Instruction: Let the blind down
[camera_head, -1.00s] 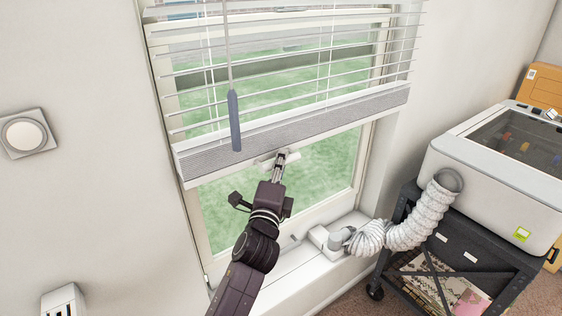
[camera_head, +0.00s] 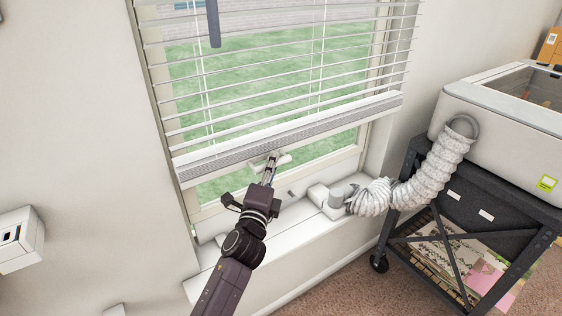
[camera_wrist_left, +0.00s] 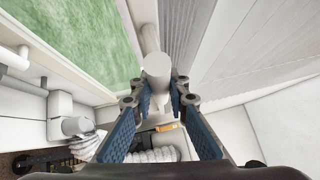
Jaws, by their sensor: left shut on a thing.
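The white slatted blind (camera_head: 290,75) hangs over the window, its bottom rail (camera_head: 325,120) a short way above the sill. A thin stack of closed slats lies on the rail, with spread slats above. A small white handle (camera_head: 283,159) sticks out below the rail. My left gripper (camera_head: 270,165) is shut on this handle. In the left wrist view the handle (camera_wrist_left: 156,64) sits at the tips of the blue-padded fingers (camera_wrist_left: 158,98). My right gripper is not in view.
A grey wand (camera_head: 213,25) hangs before the blind. A white ribbed hose (camera_head: 430,175) runs from a sill fitting (camera_head: 330,200) to a white machine (camera_head: 505,115) on a black wheeled cart (camera_head: 480,205). A strip of glass shows below the rail.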

